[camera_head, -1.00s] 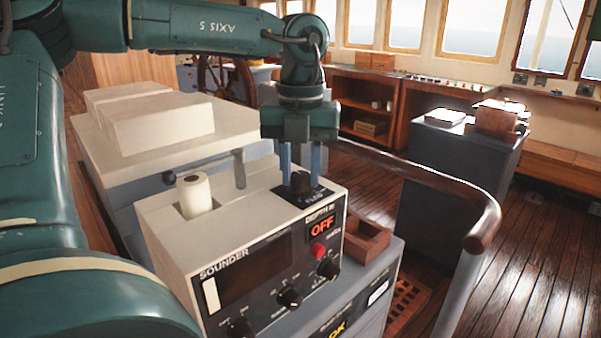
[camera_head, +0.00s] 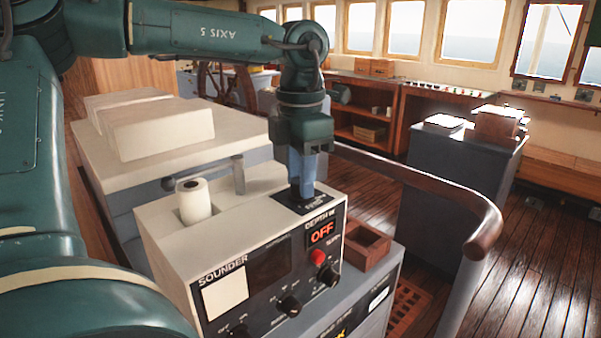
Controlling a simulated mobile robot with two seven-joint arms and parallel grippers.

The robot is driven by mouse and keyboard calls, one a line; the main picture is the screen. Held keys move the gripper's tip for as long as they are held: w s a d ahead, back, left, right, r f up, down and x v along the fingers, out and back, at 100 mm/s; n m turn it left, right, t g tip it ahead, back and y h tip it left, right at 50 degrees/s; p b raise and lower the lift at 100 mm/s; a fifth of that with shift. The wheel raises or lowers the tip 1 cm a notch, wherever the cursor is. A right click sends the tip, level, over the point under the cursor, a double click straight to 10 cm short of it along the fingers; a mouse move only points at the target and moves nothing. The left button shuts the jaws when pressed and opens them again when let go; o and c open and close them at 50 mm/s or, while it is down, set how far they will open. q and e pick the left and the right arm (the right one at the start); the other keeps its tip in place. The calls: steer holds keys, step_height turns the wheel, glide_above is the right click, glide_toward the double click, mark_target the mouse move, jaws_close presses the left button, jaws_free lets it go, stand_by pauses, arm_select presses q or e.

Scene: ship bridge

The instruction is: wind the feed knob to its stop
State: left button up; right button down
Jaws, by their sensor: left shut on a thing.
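The sounder (camera_head: 255,218) is a cream box with a dark front panel. A black plate (camera_head: 318,204) with white lettering lies on its top near the right end, where the feed knob sits. My left gripper (camera_head: 302,190) points straight down over this plate, its blue fingers shut on the knob. The fingers hide nearly all of the knob, so its turn angle cannot be read. A white paper roll (camera_head: 194,200) stands in the sounder's top. White paper (camera_head: 225,293) fills the left part of the front window. My right gripper is not in view.
The front has a red button (camera_head: 318,257) and several dark knobs. A wooden tray (camera_head: 367,247) sits to the right, and a curved wooden handrail (camera_head: 430,183) runs behind it.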

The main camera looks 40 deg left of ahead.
arm_select(q)
steer(key=m, duration=0.4)
steer(key=shift+m+p, duration=0.3)
steer(key=shift+m, duration=0.1)
steer(key=m, duration=0.3)
steer(key=shift+m, duration=0.3)
steer(key=m+p, duration=0.1)
steer(key=m, duration=0.7)
steer(key=shift+p, duration=0.4)
steer(key=m, duration=0.4)
steer(key=shift+m+p, duration=0.3)
steer(key=m, duration=0.3)
steer(key=shift+m+p, duration=0.3)
steer(key=shift+m, duration=0.1)
steer(key=m, duration=0.4)
steer(key=shift+p, duration=0.3)
steer(key=shift+m, duration=1.7)
